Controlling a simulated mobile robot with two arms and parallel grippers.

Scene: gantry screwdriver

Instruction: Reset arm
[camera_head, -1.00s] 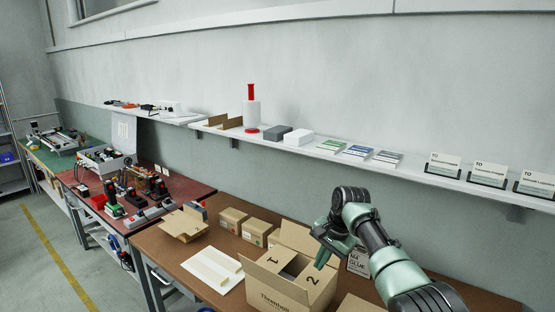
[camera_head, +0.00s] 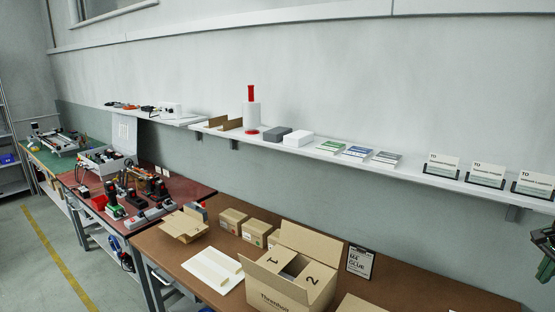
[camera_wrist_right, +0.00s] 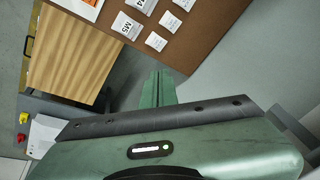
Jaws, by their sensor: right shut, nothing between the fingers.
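My right gripper (camera_head: 546,262) is at the far right edge of the head view, partly cut off, clear of the table and the boxes. In the right wrist view its green fingers (camera_wrist_right: 158,90) are together, with nothing between them. An open cardboard box (camera_head: 290,272) with flaps marked 1 and 2 stands on the brown table (camera_head: 400,285). My left gripper is not in view.
A wall shelf (camera_head: 310,147) carries boxes, booklets and label holders. A sign (camera_head: 360,262), small cartons (camera_head: 256,231) and white sheets (camera_head: 213,270) are on the table. The right wrist view shows a wooden panel (camera_wrist_right: 75,55) and white labelled packets (camera_wrist_right: 127,25).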

